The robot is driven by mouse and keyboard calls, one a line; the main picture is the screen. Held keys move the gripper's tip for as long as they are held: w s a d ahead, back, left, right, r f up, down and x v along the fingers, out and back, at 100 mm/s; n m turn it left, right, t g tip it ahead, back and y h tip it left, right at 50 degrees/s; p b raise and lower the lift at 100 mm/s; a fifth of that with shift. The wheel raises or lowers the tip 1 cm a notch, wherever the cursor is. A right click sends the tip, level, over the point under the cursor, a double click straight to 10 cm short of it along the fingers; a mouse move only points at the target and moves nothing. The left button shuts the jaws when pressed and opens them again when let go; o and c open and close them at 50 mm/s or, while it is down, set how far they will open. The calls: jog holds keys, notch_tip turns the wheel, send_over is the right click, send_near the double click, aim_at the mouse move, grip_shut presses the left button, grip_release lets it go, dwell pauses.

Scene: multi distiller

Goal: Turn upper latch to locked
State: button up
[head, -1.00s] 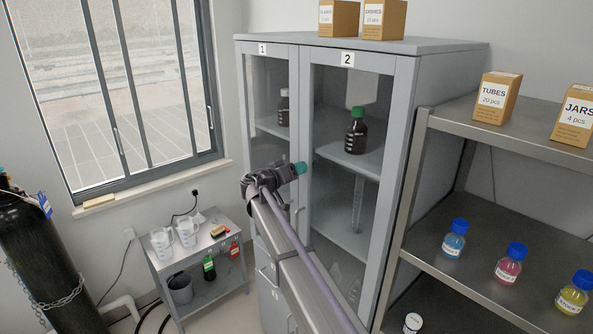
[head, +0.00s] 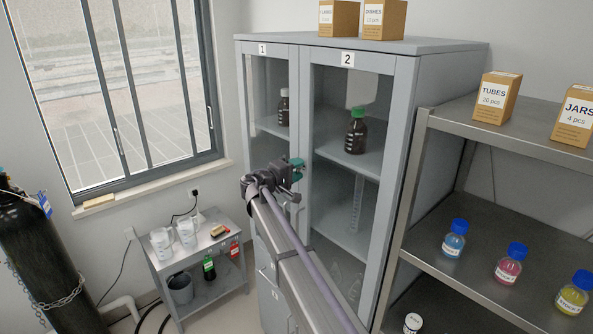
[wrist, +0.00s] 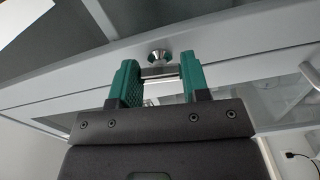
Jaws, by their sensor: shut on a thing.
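My gripper (head: 297,169) is at the front of the grey two-door cabinet (head: 302,130), near the seam between door 1 and door 2. In the wrist view its two green fingers (wrist: 160,80) stand on either side of a small metal latch bar (wrist: 160,72) and are shut on it. A round metal knob (wrist: 160,56) sits just beyond the bar on the door frame. In the head view my gripper and arm hide the latch, so I cannot tell its exact angle there.
A steel shelf (head: 480,115) with boxes and bottles stands at the right. A small trolley (head: 205,255) and a dark gas cylinder (head: 45,260) are at the left. Brown bottles (head: 355,131) stand behind the cabinet glass.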

jog(key=shift+n, duration=0.6)
jog(key=o, duration=0.9)
jog(key=shift+s, duration=0.1)
jog(key=v, duration=1)
jog(key=shift+s+a, duration=0.25)
